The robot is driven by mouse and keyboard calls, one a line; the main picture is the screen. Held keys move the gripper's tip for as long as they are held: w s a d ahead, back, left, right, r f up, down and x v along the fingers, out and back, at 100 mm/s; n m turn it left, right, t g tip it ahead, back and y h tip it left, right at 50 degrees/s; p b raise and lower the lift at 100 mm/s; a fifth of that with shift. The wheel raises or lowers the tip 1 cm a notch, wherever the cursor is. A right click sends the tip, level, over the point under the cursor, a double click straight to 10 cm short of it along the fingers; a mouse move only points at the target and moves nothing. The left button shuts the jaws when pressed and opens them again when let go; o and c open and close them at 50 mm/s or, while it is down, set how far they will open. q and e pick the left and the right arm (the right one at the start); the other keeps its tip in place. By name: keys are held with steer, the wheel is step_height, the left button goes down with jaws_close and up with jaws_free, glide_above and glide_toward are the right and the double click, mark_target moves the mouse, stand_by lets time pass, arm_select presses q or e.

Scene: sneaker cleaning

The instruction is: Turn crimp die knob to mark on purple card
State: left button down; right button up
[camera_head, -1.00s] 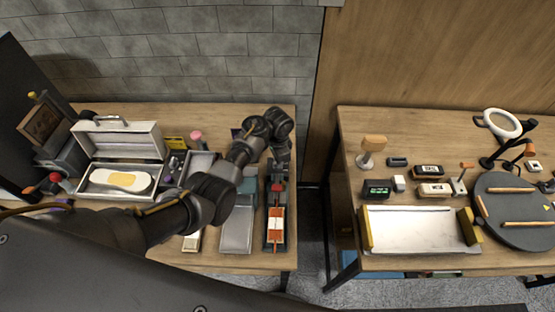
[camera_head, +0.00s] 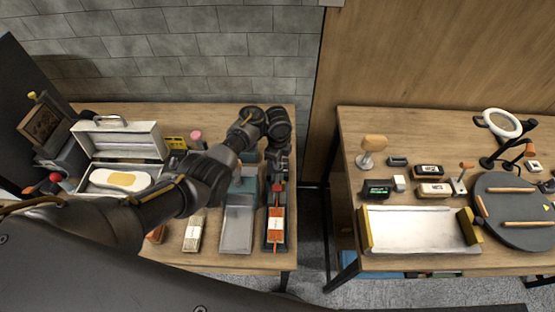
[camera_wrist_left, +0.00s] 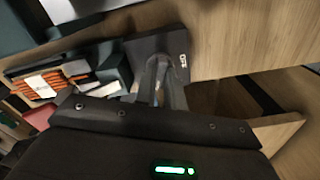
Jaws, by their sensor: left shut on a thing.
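The crimp tool is a dark, narrow fixture (camera_head: 266,238) at the right end of the left table, with an orange-and-white piece (camera_head: 276,225) and a red part (camera_head: 277,188) on it. My left gripper (camera_head: 279,172) points down at its far end. In the left wrist view, my gripper's fingers (camera_wrist_left: 158,84) are close together over a dark plate (camera_wrist_left: 178,45) with small white marks. They are shut on the die knob, which they mostly hide. The orange-and-white piece (camera_wrist_left: 42,86) lies to their left. I cannot make out a purple card. My right gripper is out of view.
A grey tray (camera_head: 237,228) lies left of the crimp tool. An open white case (camera_head: 120,145) and a yellow card (camera_head: 175,143) are further left. A gap separates this table from the right table, which holds a white tray (camera_head: 415,228) and a dark turntable (camera_head: 515,232).

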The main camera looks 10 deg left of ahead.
arm_select(q)
steer(key=shift+m, duration=0.7)
steer(key=c, duration=1.5)
jaws_free()
step_height(320, 180, up, 8)
steer(key=shift+d, duration=0.15)
steer(key=shift+r, duration=1.45)
steer(key=shift+a, duration=0.2)
